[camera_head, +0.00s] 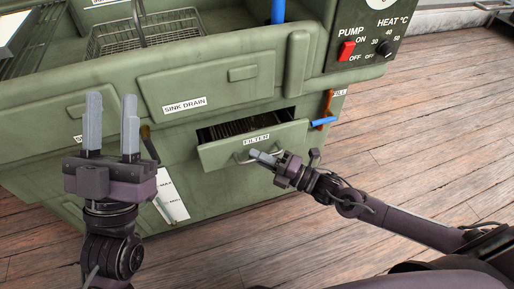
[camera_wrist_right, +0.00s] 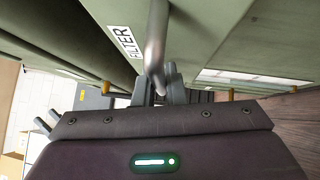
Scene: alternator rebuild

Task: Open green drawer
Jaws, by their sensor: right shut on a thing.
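The green drawer (camera_head: 252,146) is labelled FILTER and stands partly open from the green cabinet (camera_head: 170,85). Dark slatted contents show through its gap. Its metal bar handle (camera_wrist_right: 157,45) shows large in the right wrist view, beside the FILTER label. My right gripper (camera_head: 262,157) is at the drawer front; in the right wrist view its fingers (camera_wrist_right: 160,86) are shut on the handle. My left gripper (camera_head: 111,128) is raised at the left in front of the cabinet, fingers up, apart and empty.
A SINK DRAIN panel (camera_head: 207,87) lies above the drawer. A wire basket (camera_head: 145,35) sits in the sink on top. A control panel (camera_head: 362,38) with a red switch is at upper right. A blue-handled valve (camera_head: 324,121) is right of the drawer. The wooden floor (camera_head: 420,130) is clear at right.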

